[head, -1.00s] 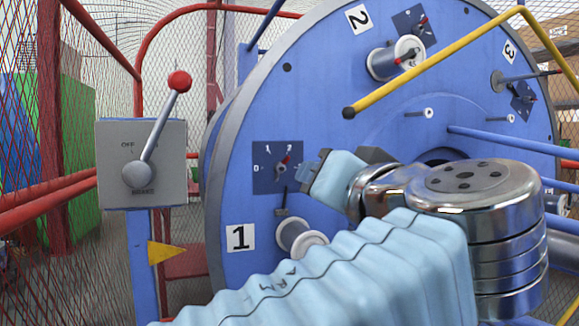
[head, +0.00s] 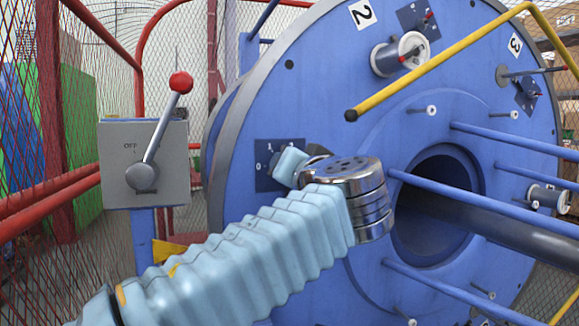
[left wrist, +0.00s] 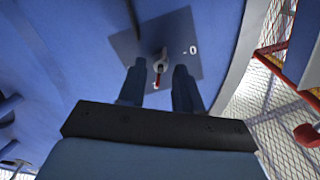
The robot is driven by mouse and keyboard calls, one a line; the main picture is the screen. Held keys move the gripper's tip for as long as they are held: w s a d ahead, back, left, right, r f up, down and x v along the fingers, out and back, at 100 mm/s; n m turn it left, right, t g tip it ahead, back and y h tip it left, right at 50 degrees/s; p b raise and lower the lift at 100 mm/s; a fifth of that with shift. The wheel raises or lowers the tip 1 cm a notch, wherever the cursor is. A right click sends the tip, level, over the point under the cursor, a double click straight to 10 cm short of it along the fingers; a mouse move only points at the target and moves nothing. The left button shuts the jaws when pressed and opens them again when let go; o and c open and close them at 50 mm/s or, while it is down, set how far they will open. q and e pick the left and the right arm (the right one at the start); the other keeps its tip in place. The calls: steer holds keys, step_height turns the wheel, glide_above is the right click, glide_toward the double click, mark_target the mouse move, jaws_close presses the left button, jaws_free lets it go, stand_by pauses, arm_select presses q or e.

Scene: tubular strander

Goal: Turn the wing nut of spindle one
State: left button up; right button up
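The dark square plate of spindle one (head: 262,168) is on the blue disc (head: 235,215), at its left side in the head view. My left gripper (head: 290,165) is in front of this plate and hides most of it and its wing nut. In the left wrist view the wing nut (left wrist: 160,60), grey with a red end, is on the plate (left wrist: 133,42) beside a "0" mark. My left gripper (left wrist: 158,78) is open. Its two dark fingers point at the plate, one to each side of the nut's red end, with gaps visible. My right gripper is out of view.
A grey switch box (head: 115,165) with a red-knobbed lever (head: 165,120) stands left of the disc. A yellow bar (head: 440,60) crosses at upper right. Blue rods (head: 450,210) and a dark shaft (head: 480,225) stick out at right. Mesh fencing (head: 100,70) encloses the left.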

arm_select(q)
jaws_close()
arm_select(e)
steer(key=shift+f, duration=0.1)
